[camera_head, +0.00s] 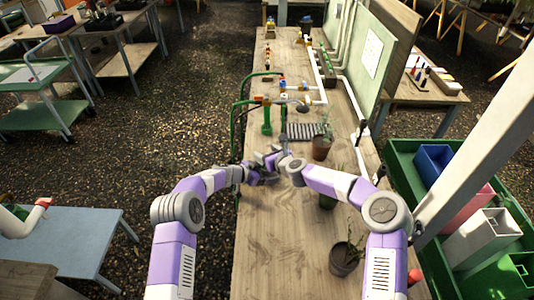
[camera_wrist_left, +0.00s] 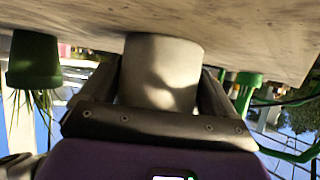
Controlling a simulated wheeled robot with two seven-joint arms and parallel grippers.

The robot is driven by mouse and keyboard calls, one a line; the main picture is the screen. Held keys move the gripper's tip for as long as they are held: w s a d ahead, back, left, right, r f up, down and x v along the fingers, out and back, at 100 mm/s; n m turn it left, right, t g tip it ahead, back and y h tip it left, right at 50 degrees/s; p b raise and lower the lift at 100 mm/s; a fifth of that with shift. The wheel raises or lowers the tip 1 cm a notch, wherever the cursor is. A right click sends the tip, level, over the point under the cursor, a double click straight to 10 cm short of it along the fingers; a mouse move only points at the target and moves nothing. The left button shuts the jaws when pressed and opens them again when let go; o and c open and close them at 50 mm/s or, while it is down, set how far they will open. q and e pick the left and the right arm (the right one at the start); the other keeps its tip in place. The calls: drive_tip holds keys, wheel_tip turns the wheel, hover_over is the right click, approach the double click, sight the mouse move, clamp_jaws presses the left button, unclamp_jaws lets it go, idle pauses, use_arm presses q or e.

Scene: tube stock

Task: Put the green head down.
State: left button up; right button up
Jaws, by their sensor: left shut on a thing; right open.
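My left gripper (camera_head: 270,177) is over the wooden bench. In the left wrist view its two dark fingers are shut on a pale grey-beige rounded body (camera_wrist_left: 162,72), whose far end is close to or touching the bench top; I cannot tell which. No green shows on this body. In the head view the held thing is hidden among the wrists. My right gripper (camera_head: 268,157) is open, just beyond the left one. A green upright piece with an orange top (camera_head: 266,118) stands farther up the bench; I cannot tell whether it is the green head.
The wooden bench (camera_head: 275,245) is bare in front of the grippers. A potted plant (camera_head: 343,262) stands at its near right, another pot (camera_head: 321,149) beyond the right wrist. A dark ribbed tray (camera_head: 303,131) lies behind. A green bin tray (camera_head: 436,283) is at right.

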drive_tip(key=shift+a, duration=0.1)
wheel_tip(320, 180, up, 7)
idle(0.7)
use_arm(q)
drive_tip(key=o, duration=0.5)
